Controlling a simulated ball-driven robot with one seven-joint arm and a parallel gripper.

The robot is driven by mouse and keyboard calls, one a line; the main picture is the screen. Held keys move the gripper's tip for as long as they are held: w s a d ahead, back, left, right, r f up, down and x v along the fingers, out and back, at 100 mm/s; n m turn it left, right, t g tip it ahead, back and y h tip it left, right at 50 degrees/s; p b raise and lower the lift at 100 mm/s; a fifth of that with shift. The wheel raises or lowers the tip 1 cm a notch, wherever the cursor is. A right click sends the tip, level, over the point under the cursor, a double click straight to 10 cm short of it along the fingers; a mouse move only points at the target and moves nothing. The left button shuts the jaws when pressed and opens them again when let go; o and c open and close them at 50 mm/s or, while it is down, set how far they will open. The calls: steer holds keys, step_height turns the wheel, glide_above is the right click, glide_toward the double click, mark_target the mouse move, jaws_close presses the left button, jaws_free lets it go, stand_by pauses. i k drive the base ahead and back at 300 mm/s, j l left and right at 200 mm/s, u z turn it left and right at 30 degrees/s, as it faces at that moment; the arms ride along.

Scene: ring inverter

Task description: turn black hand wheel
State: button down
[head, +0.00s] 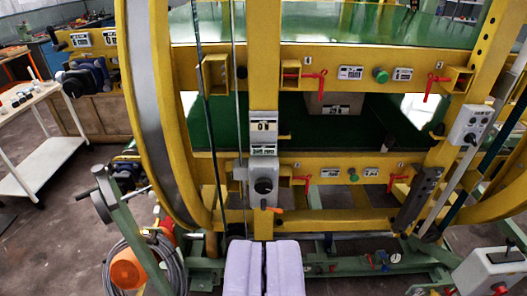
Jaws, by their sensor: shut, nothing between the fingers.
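My gripper (264,268) is at the bottom middle, with two pale lilac fingers side by side and closed, holding nothing. A dark wheel with a small crank handle (102,196) is at the left on a green slanted post, seen nearly edge-on. It looks like a hand wheel and stands apart from my gripper. A round black knob (264,186) is on a grey box on the yellow upright, straight above my fingers. I cannot tell for certain which of these is the black hand wheel. My gripper appears to touch neither.
The big yellow ring frame (160,120) fills the middle. Red levers (315,80) and green knobs (380,75) sit on its crossbars. An orange reel (127,270) and coiled cable lie lower left. A grey control box (490,270) is lower right. A white cart (45,165) stands left.

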mark_target(262, 186)
steer(key=i+z, duration=0.25)
steer(key=i, duration=0.2)
steer(key=i+j+z, duration=0.3)
steer(key=i, duration=0.15)
steer(key=i+l, duration=0.05)
